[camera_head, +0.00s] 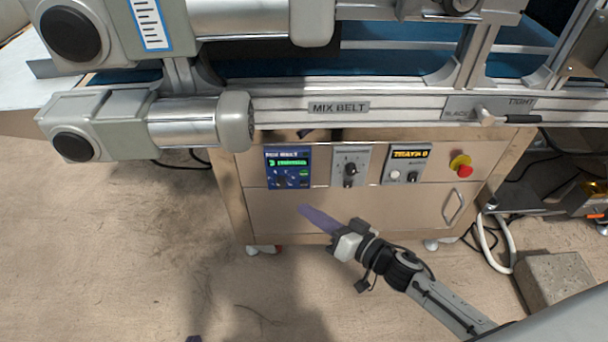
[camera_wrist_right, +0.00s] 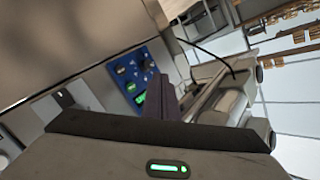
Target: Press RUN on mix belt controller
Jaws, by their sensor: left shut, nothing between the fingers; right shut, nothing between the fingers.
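The blue mix belt controller (camera_head: 289,183) is on the left of the cabinet front, below the MIX BELT label (camera_head: 338,107). It has a lit green display, dark controls and a small green patch at its right; the button lettering is too small to read. My right gripper (camera_head: 302,208) is shut and empty, its purple fingers pointing up-left, just below the controller in the picture. In the right wrist view the fingers (camera_wrist_right: 160,92) cover part of the controller (camera_wrist_right: 128,68); contact cannot be told. Only a purple tip of my left gripper (camera_head: 194,339) shows at the bottom edge.
Right of the controller are a grey knob panel (camera_head: 349,168), a panel with a yellow display (camera_head: 406,164) and a red emergency stop (camera_head: 464,169). A motor (camera_head: 190,122) and the conveyor rail overhang the cabinet top. A concrete block (camera_head: 556,280) stands at right. Floor is clear at left.

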